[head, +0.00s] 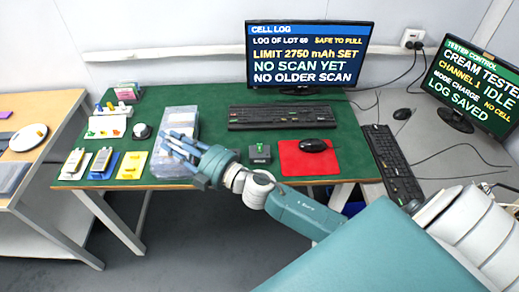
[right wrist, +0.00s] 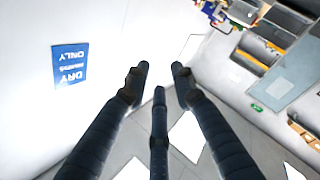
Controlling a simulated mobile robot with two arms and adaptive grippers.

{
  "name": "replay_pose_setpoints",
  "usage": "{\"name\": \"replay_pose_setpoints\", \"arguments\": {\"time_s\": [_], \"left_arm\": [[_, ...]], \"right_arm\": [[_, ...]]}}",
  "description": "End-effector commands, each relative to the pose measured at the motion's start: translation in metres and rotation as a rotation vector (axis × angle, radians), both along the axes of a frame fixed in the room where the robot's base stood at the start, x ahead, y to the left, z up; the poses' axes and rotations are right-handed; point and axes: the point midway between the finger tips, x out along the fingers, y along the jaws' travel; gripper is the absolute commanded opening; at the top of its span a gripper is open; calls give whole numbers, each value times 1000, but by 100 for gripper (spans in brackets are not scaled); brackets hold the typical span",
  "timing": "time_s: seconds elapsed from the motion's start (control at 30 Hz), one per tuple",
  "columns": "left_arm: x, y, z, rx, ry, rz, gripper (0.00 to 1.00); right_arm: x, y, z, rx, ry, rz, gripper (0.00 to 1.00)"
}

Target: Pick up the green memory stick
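A white tray (head: 105,124) lies on the left part of the green desk mat. That view shows wall and floor, not the stick. My left gripper is out of view.
The grey box (head: 180,118) stands partly behind my right gripper. Blue, white and yellow holders (head: 132,165) line the desk's front left edge. A round dark-topped object (head: 142,131) sits between tray and box. A keyboard (head: 281,116) and mouse on a red pad (head: 305,165) are further right.

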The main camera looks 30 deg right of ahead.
Motion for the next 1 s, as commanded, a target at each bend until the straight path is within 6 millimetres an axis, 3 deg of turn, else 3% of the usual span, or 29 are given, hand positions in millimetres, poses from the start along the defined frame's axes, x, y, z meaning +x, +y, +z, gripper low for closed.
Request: {"name": "replay_pose_setpoints", "arguments": {"time_s": [0.03,0.1,0.17,0.23,0.27,0.33,0.37,0.4,0.5,0.63,0.7,0.8,1.0], "left_arm": [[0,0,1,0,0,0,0],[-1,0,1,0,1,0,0],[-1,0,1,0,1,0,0],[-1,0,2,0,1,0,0],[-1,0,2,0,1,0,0],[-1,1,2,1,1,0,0],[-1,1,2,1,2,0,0],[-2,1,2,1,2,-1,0],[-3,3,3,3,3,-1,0],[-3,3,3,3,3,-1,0],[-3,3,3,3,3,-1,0],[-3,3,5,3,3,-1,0],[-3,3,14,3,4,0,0]], "right_arm": [[-2,27,24,-98,-90,132,25],[-18,64,33,-267,-175,341,25],[-34,82,22,-438,-203,508,25],[-47,81,-7,-659,-179,674,25],[-51,72,-22,-760,-148,734,25],[-53,31,-57,-1002,-36,834,25],[-52,7,-69,-1103,28,860,25],[-49,-30,-81,-1232,125,874,25],[-43,-124,-90,-1482,374,842,25],[-43,-208,-77,-1651,611,753,25],[-45,-233,-70,-1695,688,714,25],[-46,-251,-68,-1721,742,688,25],[-39,-257,-96,-1723,750,687,25]]}}
